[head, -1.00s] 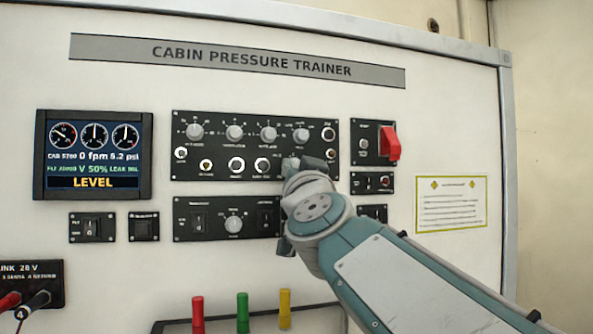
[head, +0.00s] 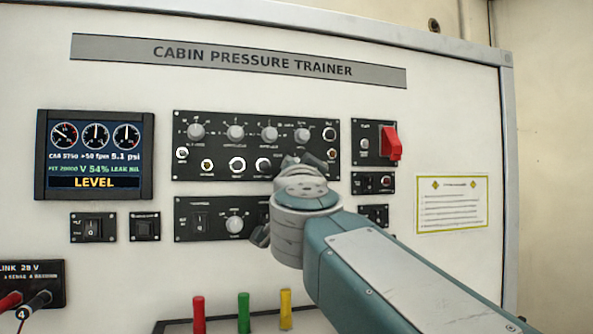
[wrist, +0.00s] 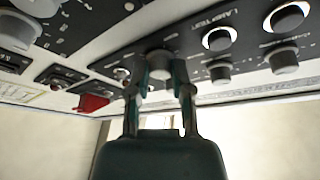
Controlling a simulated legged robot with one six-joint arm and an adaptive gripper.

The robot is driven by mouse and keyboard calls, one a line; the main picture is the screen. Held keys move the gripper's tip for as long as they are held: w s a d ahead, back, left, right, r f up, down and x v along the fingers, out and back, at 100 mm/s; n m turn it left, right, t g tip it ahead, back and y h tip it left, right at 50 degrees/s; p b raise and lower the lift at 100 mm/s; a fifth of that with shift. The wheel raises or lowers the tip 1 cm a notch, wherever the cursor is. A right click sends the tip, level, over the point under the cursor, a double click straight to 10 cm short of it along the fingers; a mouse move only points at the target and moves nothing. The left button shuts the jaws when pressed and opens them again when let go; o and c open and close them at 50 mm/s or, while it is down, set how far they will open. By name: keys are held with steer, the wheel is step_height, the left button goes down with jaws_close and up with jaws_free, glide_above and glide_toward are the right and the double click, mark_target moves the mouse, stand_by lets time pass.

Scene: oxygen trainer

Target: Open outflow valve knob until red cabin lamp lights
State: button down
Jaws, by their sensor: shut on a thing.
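My gripper (wrist: 160,85) is shut on a grey knob, the outflow valve knob (wrist: 160,62), with one finger on each side of it in the wrist view. In the head view my gripper (head: 292,163) is at the lower right of the main black control panel (head: 222,143), and my wrist hides most of this knob. The display (head: 94,154) reads LEVEL, with a valve reading of about 54%. I cannot tell which lamp is the red cabin lamp, or whether it is lit.
Several grey knobs stand close by on the main panel, among them one (head: 302,135) just above my gripper. A red guarded switch (head: 390,143) is to the right. A lower panel (head: 222,219) with a selector knob is below. Red, green and yellow posts (head: 243,312) stand at the bottom.

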steer(key=shift+a+r+m+g+h, duration=0.1)
steer(key=shift+m+g+h, duration=0.4)
steer(key=shift+m, duration=1.15)
steer(key=shift+m+g+h, duration=0.45)
steer(key=shift+m+g, duration=0.05)
steer(key=shift+m, duration=1.2)
steer(key=shift+a+r+m+g+h, duration=0.1)
steer(key=shift+m+g+h, duration=0.4)
steer(key=shift+m, duration=1.15)
steer(key=shift+f, duration=0.1)
steer(key=c, duration=0.5)
jaws_free()
steer(key=shift+d, duration=0.1)
